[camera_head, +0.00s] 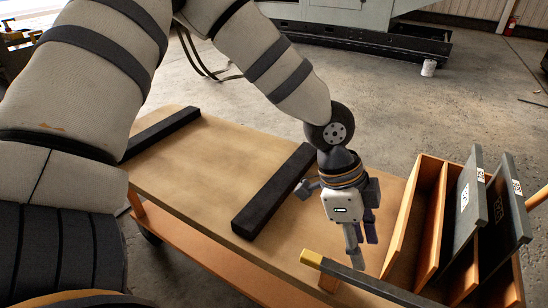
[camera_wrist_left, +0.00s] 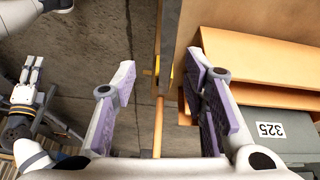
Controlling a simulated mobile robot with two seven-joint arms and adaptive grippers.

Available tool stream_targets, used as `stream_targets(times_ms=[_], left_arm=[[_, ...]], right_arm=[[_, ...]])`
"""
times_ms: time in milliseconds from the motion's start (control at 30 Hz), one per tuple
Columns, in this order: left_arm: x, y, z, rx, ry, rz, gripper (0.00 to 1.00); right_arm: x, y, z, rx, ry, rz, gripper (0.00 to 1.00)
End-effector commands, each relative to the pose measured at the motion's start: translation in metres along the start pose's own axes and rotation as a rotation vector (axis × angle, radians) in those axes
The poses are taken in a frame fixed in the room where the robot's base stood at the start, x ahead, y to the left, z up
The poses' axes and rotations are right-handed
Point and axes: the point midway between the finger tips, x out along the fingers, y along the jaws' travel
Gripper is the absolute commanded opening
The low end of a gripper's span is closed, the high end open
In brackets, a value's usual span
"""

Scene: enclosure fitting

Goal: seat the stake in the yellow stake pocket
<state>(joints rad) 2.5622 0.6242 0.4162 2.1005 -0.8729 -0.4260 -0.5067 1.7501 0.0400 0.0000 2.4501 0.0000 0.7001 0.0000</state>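My left gripper (camera_head: 362,255) points down beside the near table edge. Its fingers stand apart in the left wrist view (camera_wrist_left: 160,95), with nothing held between them. A long dark bar with a yellow end, which looks like the stake (camera_head: 365,281), lies along the near edge, close by the fingers. I cannot tell whether a fingertip touches it. Small yellow patches show at an edge in the wrist view. I cannot make out the yellow stake pocket for sure. What looks like my right gripper (camera_wrist_left: 38,85) shows at the left of the wrist view, its opening unclear.
A wooden slotted box (camera_head: 400,235) with labelled dark grey panels (camera_head: 466,205) stands at right. Two black blocks (camera_head: 275,190) (camera_head: 160,133) lie across the wooden tabletop (camera_head: 215,165); the surface between them is clear. A thin wooden rod (camera_wrist_left: 158,125) shows beyond the fingers.

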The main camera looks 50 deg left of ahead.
Motion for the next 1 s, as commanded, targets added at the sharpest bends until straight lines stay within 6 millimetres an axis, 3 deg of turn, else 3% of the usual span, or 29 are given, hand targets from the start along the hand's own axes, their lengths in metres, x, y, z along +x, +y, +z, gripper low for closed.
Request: stream_targets(times_ms=[100, 167, 200, 300, 400, 533, 867, 933, 967, 1000], left_arm=[[0.079, 0.079, 0.042, -0.349, -0.053, 0.172, 0.40], [0.116, 0.128, 0.079, -0.611, -0.128, 0.208, 0.40], [0.132, 0.157, 0.107, -0.774, -0.194, 0.193, 0.40], [0.146, 0.210, 0.180, -1.067, -0.362, 0.062, 0.40], [0.140, 0.236, 0.231, -1.193, -0.471, -0.084, 0.40], [0.132, 0.242, 0.253, -1.234, -0.510, -0.168, 0.40], [0.133, 0.240, 0.251, -1.234, -0.504, -0.168, 0.43], [0.135, 0.238, 0.246, -1.230, -0.491, -0.153, 0.43], [0.137, 0.233, 0.237, -1.220, -0.468, -0.128, 0.43], [0.142, 0.221, 0.215, -1.190, -0.418, -0.071, 0.43]], right_arm=[[0.001, 0.000, 0.001, 0.000, -0.003, 0.000, 0.40], [0.001, 0.000, 0.001, 0.000, -0.004, 0.000, 0.40], [0.001, 0.000, 0.001, 0.000, -0.004, 0.000, 0.40], [0.001, 0.000, 0.001, 0.000, -0.003, 0.000, 0.40], [0.001, 0.000, 0.001, 0.000, -0.002, 0.000, 0.40], [0.001, 0.000, 0.000, 0.000, -0.002, 0.000, 0.40], [0.000, 0.000, 0.000, 0.000, 0.000, 0.000, 0.40], [0.000, 0.000, 0.000, 0.000, 0.000, 0.000, 0.40], [0.000, 0.000, 0.000, 0.000, 0.001, 0.000, 0.40], [-0.001, 0.000, -0.001, 0.000, 0.002, 0.000, 0.40]])
